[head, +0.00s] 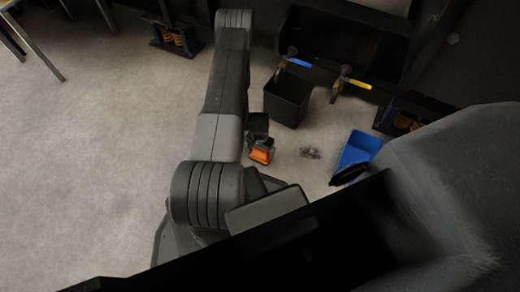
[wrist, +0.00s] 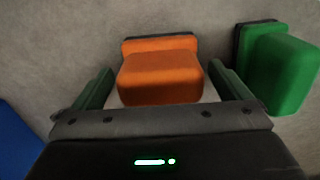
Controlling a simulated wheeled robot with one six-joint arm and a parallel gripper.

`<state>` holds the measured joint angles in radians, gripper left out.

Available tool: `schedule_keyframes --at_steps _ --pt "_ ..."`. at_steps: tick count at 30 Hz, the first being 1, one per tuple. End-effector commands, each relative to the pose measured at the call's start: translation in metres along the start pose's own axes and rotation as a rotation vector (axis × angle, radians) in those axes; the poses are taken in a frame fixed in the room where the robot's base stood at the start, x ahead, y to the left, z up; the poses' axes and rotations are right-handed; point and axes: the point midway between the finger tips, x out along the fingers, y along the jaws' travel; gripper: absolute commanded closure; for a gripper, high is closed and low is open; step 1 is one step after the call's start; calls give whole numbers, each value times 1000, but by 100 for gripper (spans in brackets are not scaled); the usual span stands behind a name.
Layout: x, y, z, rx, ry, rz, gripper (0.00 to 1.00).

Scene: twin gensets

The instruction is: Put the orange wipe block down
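The orange wipe block (wrist: 160,78) has a dark backing along its far edge. It sits between the two fingers of my gripper (wrist: 161,68) in the wrist view. A narrow gap shows between each finger and the block, so the gripper is open around it. The block appears to rest on the grey floor. In the head view the orange block (head: 261,156) shows just right of my arm, and my gripper there is mostly hidden.
A green block (wrist: 280,72) with dark backing stands close to the right finger. A blue thing (wrist: 15,145) is at the left edge. In the head view are a black bin (head: 287,100), grey debris (head: 310,152) and a blue dustpan (head: 358,149). Floor left of my arm is clear.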

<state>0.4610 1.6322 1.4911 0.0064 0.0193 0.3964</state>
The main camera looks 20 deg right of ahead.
Motion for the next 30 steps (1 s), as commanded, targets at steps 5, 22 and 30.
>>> schedule_keyframes --at_steps 5,22,30 --pt "0 0 0 0 0 0 1" --pt "-78 0 -1 0 2 -1 1" --pt "-117 0 -1 0 1 0 1"
